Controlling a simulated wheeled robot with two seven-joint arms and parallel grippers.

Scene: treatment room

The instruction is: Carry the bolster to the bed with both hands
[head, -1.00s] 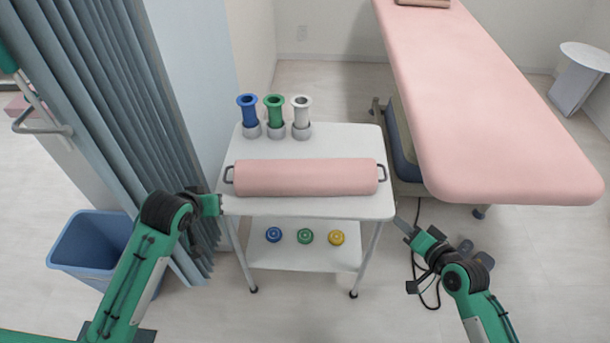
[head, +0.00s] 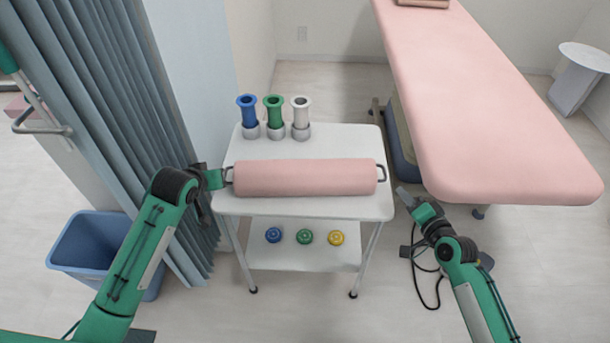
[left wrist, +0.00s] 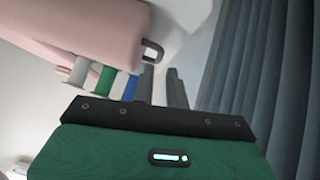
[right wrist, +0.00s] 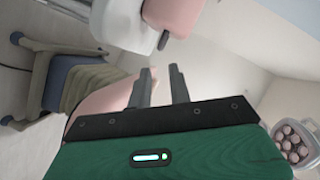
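The pink bolster (head: 305,177) lies across the top of the white trolley (head: 300,207), with a dark loop handle at each end. My left gripper (head: 222,178) is at the bolster's left handle. In the left wrist view its fingers (left wrist: 160,86) are open, just short of that handle (left wrist: 153,51), with nothing between them. My right gripper (head: 408,200) is off the trolley's right edge, below and right of the right handle (head: 382,173). In the right wrist view its fingers (right wrist: 160,86) are open and empty, apart from the handle (right wrist: 164,40). The pink bed (head: 480,110) stands to the right.
Blue, green and white spool-like holders (head: 274,115) stand at the trolley's back. Small blue, green and yellow round items (head: 305,236) lie on its lower shelf. A curtain (head: 110,110) and blue bin (head: 85,245) are at left.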

